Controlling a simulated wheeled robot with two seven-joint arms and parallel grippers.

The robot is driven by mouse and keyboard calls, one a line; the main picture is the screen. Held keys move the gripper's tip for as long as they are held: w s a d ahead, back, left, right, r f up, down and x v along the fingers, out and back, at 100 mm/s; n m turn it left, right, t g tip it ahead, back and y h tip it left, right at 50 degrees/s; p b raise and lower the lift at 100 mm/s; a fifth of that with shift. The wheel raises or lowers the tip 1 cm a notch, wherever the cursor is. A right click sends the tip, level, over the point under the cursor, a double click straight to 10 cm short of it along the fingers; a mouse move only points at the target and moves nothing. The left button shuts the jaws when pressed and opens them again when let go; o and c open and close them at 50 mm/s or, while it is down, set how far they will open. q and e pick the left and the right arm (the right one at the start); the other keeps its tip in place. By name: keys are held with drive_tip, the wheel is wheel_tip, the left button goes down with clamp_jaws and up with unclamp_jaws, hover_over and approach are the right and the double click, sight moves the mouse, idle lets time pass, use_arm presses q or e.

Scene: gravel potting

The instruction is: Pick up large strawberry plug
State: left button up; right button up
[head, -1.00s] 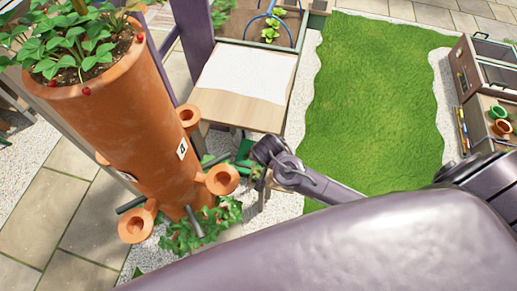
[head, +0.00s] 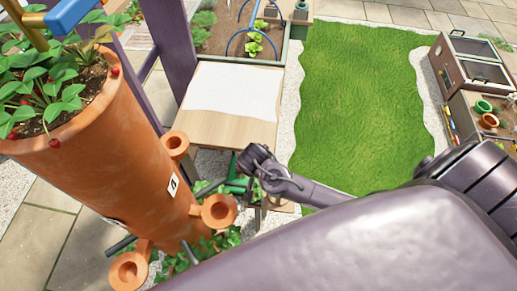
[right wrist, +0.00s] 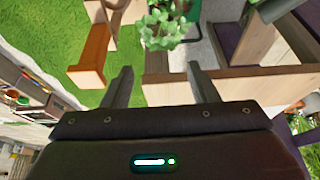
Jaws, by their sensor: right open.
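A leafy green plant (right wrist: 165,28) shows in the right wrist view, top centre, beside pale wooden boards. It looks like a strawberry plug, but I cannot tell its size or see its root ball. My right gripper (right wrist: 160,88) is open, with its fingers apart and nothing between them. The plant is beyond the fingertips and apart from them. In the head view my right arm reaches in to a low wooden stand between the planter and the lawn; its fingers are hard to make out there. My left gripper is not in view.
A tall terracotta planter (head: 120,160) with side pockets (head: 219,211) and strawberry plants on top (head: 45,85) stands close left of my right arm. A wooden table (head: 215,133) and a raised bed (head: 215,40) lie beyond. The lawn (head: 355,110) is open.

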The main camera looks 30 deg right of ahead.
drive_tip(key=shift+s+a+f+b+x, duration=0.25)
drive_tip(key=shift+b+x, duration=0.85)
drive_tip(key=shift+x, duration=1.4)
drive_tip(key=shift+s+a+f+b+x, duration=0.1)
drive_tip(key=shift+s+a+b+x, duration=0.25)
drive_tip(key=shift+b+x, duration=1.45)
drive_tip(key=shift+s+a+f+b+x, duration=0.15)
drive_tip(key=shift+a+b+x, duration=0.25)
drive_tip(key=shift+x, duration=2.8)
drive_tip(key=c, duration=0.7)
